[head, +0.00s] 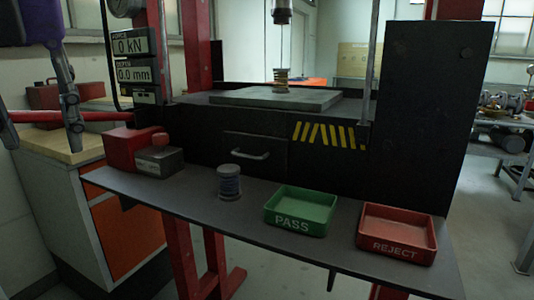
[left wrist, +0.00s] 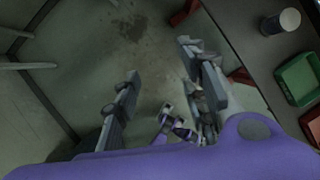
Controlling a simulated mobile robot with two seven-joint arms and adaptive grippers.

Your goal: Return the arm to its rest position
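My left gripper (head: 41,142) hangs at the upper left of the head view, fingers pointing down. Its two fingers are apart with nothing between them. The gripper is well left of the press and clear of the shelf.
A cabinet (head: 60,170) stands at left.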

